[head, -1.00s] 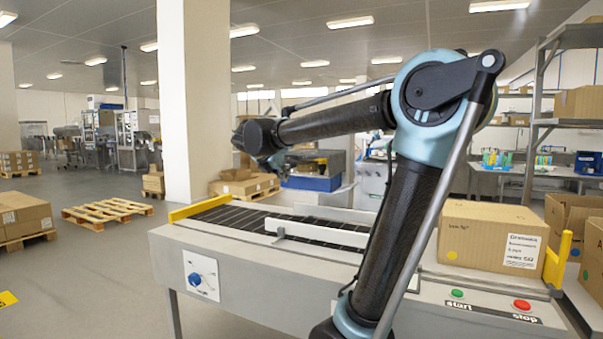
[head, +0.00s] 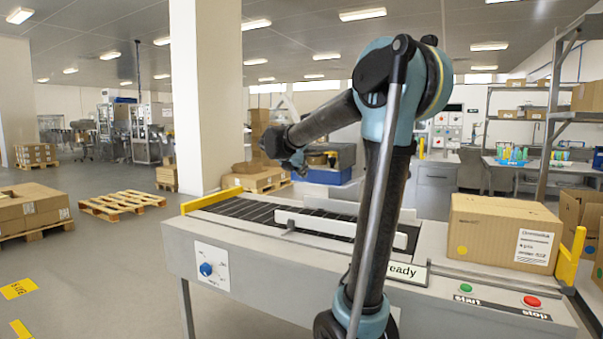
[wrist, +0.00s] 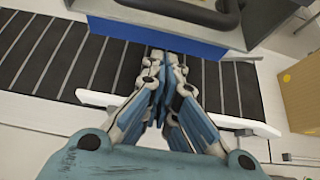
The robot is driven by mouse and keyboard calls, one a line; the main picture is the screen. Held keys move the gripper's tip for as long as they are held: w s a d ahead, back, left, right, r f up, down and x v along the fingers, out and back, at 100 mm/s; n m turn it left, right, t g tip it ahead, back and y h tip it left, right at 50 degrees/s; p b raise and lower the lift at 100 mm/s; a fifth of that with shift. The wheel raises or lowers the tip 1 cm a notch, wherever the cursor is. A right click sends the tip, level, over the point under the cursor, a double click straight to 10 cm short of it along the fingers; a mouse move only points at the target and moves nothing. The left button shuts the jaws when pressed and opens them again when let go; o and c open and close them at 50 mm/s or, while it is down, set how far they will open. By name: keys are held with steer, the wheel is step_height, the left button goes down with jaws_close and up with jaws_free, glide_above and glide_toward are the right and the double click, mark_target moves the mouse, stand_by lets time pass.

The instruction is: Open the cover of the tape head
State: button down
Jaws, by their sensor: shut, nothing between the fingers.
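A grey body with a blue lower front (wrist: 170,32) and a black curved handle (wrist: 185,12) shows at the top of the wrist view. It looks like the tape head, but its upper part is cut off, and I cannot make out whether its cover is open or shut. A blue and grey unit (head: 328,176) behind the conveyor in the head view may be the same thing. My gripper (wrist: 164,58) is shut and empty above the conveyor belt. Its fingertips point toward the blue front; I cannot tell whether they touch it. In the head view, its fingers are hard to make out.
The dark roller conveyor (head: 250,209) has white guide rails (head: 345,227) and a yellow end bar (head: 213,199). A cardboard box (head: 503,232) stands at its right end, behind the start button (head: 465,287) and stop button (head: 531,301). A "ready" display (head: 408,271) is partly hidden by my arm.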

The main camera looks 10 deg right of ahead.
steer(key=shift+w+d+r, duration=0.1)
steer(key=shift+r, duration=0.75)
steer(key=shift+w+d+r, duration=0.1)
steer(key=shift+r, duration=0.7)
